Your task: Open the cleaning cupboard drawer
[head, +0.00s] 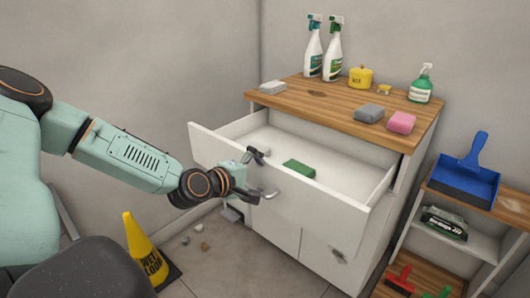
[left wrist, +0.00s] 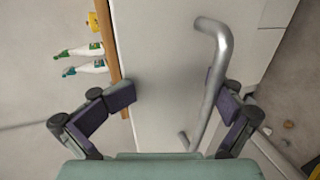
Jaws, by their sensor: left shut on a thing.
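The white cupboard's top drawer (head: 345,212) stands pulled well out, its inside showing in the head view. A green block (head: 299,168) lies in it. In the left wrist view the handle (left wrist: 218,75) runs between my left fingers (left wrist: 170,92), which look wide apart. The right finger lies against the bar; the exact contact of the other finger is unclear. My right gripper is not in view.
The wooden top (head: 325,105) bears spray bottles, sponges and a yellow pot (head: 360,77). A yellow wet-floor sign (head: 146,252) stands on the floor at the lower left. A shelf unit with a blue dustpan (head: 466,182) stands at the right.

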